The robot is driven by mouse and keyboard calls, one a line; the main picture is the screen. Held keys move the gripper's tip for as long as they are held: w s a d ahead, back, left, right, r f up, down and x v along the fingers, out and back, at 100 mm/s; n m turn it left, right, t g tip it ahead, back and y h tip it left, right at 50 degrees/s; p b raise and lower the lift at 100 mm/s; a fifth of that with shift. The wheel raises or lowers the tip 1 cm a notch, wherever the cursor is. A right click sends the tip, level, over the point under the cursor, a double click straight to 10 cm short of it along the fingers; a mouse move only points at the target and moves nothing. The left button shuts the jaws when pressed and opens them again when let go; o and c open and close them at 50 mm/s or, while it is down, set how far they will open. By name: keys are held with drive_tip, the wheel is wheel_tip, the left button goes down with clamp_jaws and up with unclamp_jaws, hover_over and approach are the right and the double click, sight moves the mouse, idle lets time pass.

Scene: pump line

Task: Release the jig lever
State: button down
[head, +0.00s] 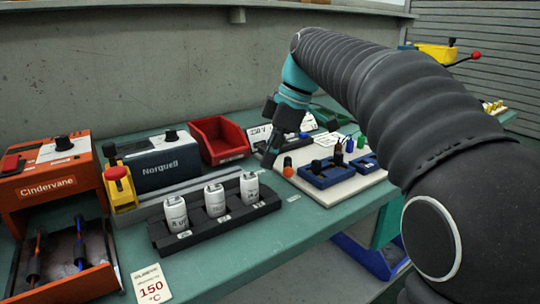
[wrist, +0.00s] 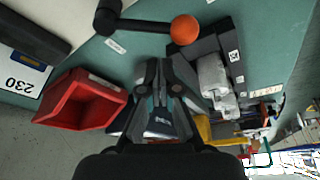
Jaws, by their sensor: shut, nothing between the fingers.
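The lever is a black arm (wrist: 145,25) with an orange ball knob (wrist: 185,29) at one end and a black pivot at the other, at the top of the wrist view. In the head view its orange knob (head: 287,167) shows just right of my gripper (head: 268,157), and my gripper partly hides the rest. In the wrist view my gripper (wrist: 163,68) is shut and empty, its tips just below the lever arm. I cannot tell whether they touch it.
A black rack (head: 160,237) with three white cylinders stands left of the lever. A red bin (head: 217,141) is behind it. A white board (head: 345,190) with blue trays lies to the right.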

drive_tip(key=shift+a, duration=0.1)
drive_tip(key=a, duration=0.1)
drive_tip(key=s+a+r, duration=0.1)
drive_tip(key=a+p, duration=0.1)
drive_tip(key=shift+s+a+r, duration=0.15)
drive_tip(key=shift+a+r, duration=0.1)
drive_tip(key=shift+r, duration=0.1)
drive_tip(key=w+v, duration=0.1)
drive_tip(key=v, duration=0.8)
